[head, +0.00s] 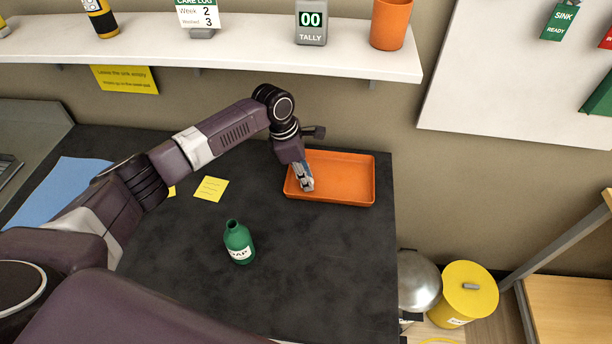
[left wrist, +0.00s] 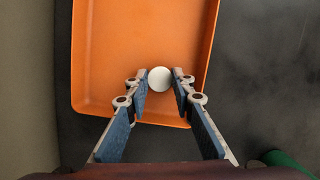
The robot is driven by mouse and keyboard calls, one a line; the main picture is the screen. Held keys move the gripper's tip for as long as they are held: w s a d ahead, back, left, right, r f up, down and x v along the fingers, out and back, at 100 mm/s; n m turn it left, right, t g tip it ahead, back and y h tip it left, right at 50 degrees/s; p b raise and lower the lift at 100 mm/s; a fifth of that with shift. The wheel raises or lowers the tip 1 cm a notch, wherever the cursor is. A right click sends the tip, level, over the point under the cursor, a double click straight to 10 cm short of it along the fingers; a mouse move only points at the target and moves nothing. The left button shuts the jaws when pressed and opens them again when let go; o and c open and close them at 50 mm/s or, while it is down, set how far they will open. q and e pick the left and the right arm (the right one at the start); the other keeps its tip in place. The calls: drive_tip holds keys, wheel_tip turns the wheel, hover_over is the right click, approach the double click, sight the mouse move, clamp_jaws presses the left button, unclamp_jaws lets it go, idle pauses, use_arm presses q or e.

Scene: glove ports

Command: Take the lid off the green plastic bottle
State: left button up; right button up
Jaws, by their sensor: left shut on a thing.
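The green plastic bottle (head: 239,243) stands upright on the dark counter with its neck open and no lid on it. A bit of its green side shows in the left wrist view (left wrist: 288,160). My left gripper (head: 306,186) points down over the left part of the orange tray (head: 345,190). In the left wrist view my left gripper (left wrist: 160,82) is shut on a round white lid (left wrist: 159,79), held at the fingertips over the tray near one edge. Whether the lid touches the tray floor cannot be told. My right gripper is not in view.
Yellow notes (head: 211,189) and a blue sheet (head: 62,187) lie on the counter (head: 310,280). A white shelf (head: 250,45) runs above the back. A yellow bin (head: 468,290) stands right of the counter. The counter around the bottle is clear.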

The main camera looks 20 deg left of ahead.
use_arm(q)
drive_tip(key=o, duration=0.7)
drive_tip(key=shift+r, duration=0.2)
drive_tip(key=b+v, duration=0.1)
drive_tip(key=v, duration=0.3)
drive_tip(key=shift+a+r, duration=0.1)
drive_tip(key=shift+r, duration=0.05)
drive_tip(key=s+a+b, duration=0.1)
drive_tip(key=a, duration=0.2)
drive_tip(key=s+a+b, duration=0.1)
drive_tip(key=s+a, duration=0.1)
drive_tip(key=a, duration=0.1)
drive_tip(key=s+a+b, duration=0.1)
drive_tip(key=a+b, duration=0.1)
drive_tip(key=a, duration=0.2)
drive_tip(key=shift+s, duration=0.15)
drive_tip(key=shift+s+a+r, duration=0.15)
drive_tip(key=shift+s+a, duration=0.15)
drive_tip(key=shift+a, duration=0.25)
